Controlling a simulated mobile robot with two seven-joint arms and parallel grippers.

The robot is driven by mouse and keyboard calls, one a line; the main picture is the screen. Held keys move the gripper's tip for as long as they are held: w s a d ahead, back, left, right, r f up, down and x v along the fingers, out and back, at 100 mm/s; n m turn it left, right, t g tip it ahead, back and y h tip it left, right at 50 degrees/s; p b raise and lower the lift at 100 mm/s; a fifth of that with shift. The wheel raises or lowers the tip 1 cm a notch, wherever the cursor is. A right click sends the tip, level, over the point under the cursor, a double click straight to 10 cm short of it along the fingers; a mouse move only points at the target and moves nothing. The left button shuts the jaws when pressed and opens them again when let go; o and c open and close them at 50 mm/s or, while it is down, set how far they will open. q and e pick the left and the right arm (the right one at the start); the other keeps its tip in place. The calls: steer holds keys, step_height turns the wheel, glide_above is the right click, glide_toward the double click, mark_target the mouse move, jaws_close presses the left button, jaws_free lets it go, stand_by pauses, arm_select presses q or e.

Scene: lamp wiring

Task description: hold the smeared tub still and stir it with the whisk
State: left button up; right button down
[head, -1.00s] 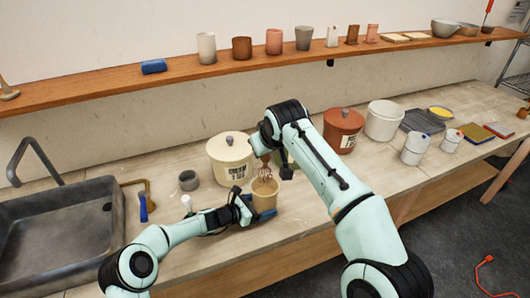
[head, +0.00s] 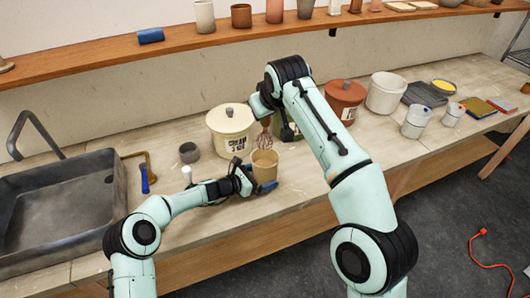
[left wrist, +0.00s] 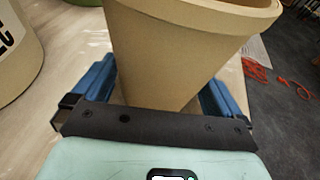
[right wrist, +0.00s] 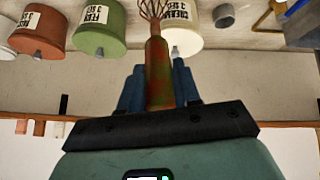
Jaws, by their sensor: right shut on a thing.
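The tan tub (head: 264,168) stands upright near the worktop's front edge; its wall fills the upper left wrist view (left wrist: 180,55). No smear is clear. My left gripper (head: 243,181) is open around the tub, its blue fingers on either side (left wrist: 160,85) with gaps showing beside the wall. My right gripper (right wrist: 158,88) is shut on the whisk's red-green handle (right wrist: 157,70). The whisk's wire head (head: 264,139) hangs above the tub's rim, toward its back. The right gripper's fingers are mostly hidden in the head view.
A cream lidded bucket (head: 229,130) stands behind the tub, with a green one (head: 285,128) partly hidden by my right arm. A red-brown bucket (head: 345,98) stands right. A small grey cup (head: 189,152) and the sink (head: 65,205) are left.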

arm_select(q)
steer(key=v, duration=1.1)
steer(key=shift+r, duration=0.1)
steer(key=shift+s+a+r, duration=0.15)
steer(key=shift+s+a, duration=0.1)
steer(key=shift+a, duration=0.1)
steer(key=shift+s, duration=0.1)
